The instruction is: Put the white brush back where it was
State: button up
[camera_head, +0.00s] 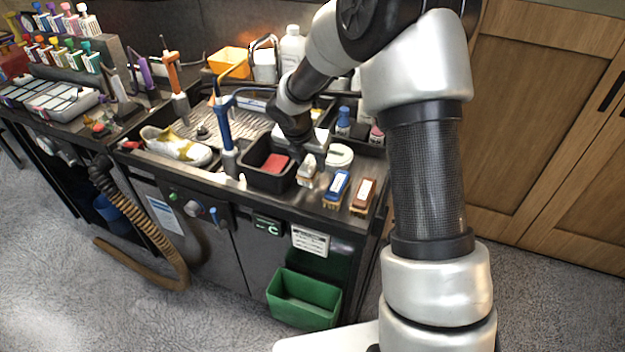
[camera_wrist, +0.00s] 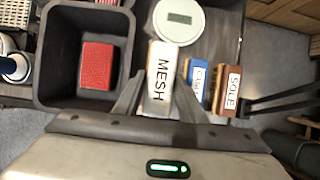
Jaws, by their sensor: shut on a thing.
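The white brush (camera_wrist: 160,92), labelled MESH, is between the two fingers of my gripper (camera_wrist: 161,78) in the wrist view. My gripper is shut on it. In the head view the white brush (camera_head: 306,171) is at the counter's front edge, between the black bin and the blue brush. It is at or just above the counter; I cannot tell whether it touches. The blue brush (camera_head: 337,187) and the brown SOLE brush (camera_head: 363,194) stand in a row to its right. In the wrist view the right finger partly hides the blue brush (camera_wrist: 197,82).
A black bin (camera_wrist: 58,30) with a red block (camera_wrist: 97,66) stands close left of the white brush. A round white scale or lid (camera_wrist: 180,20) lies just behind it. A blue upright tool (camera_head: 224,125) and a sneaker (camera_head: 178,147) are farther left.

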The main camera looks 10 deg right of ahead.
jog(key=shift+f+b, duration=0.4)
jog(key=shift+f, duration=2.45)
jog(key=shift+f, duration=0.2)
jog(key=o, duration=1.1)
jog(key=shift+r, duration=0.1)
jog(key=shift+r, duration=0.1)
